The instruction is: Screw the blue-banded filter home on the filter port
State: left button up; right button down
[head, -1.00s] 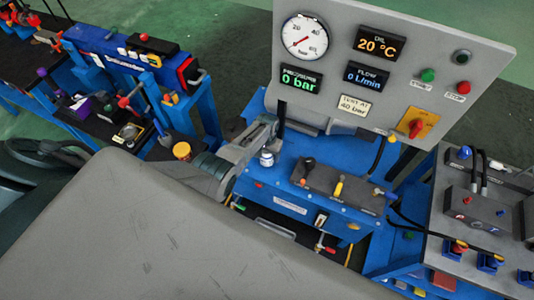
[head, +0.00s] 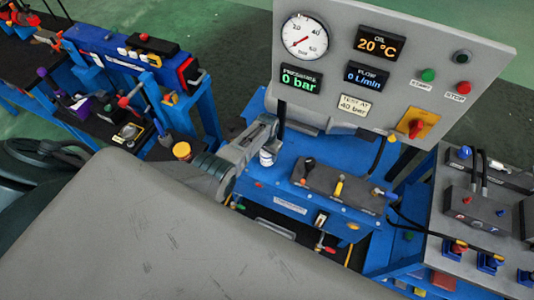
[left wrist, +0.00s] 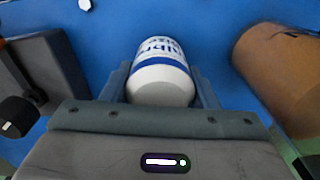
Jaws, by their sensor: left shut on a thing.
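The blue-banded filter (head: 267,157) is a small white can with a blue band and blue lettering. It stands at the left part of the blue stand, below the gauge panel. My left gripper (head: 262,146) is at it. In the left wrist view the filter (left wrist: 160,74) sits between the two fingers of my left gripper (left wrist: 161,88), which are shut on it. The filter port is hidden; I cannot tell how the filter sits on it. My right gripper is not in view.
A grey valve block (head: 340,187) with black, yellow and blue-ended levers lies right of the filter. The gauge panel (head: 385,60) rises behind, reading 0 bar and 0 L/min. A blurred brown cylinder (left wrist: 285,70) is at the right in the left wrist view.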

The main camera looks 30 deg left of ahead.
pick_arm(q)
jog(key=m, duration=0.3)
jog(key=shift+m, duration=1)
jog(key=o, duration=0.7)
jog(key=shift+m, duration=0.5)
jog(key=o, duration=0.5)
jog(key=shift+o, duration=0.2)
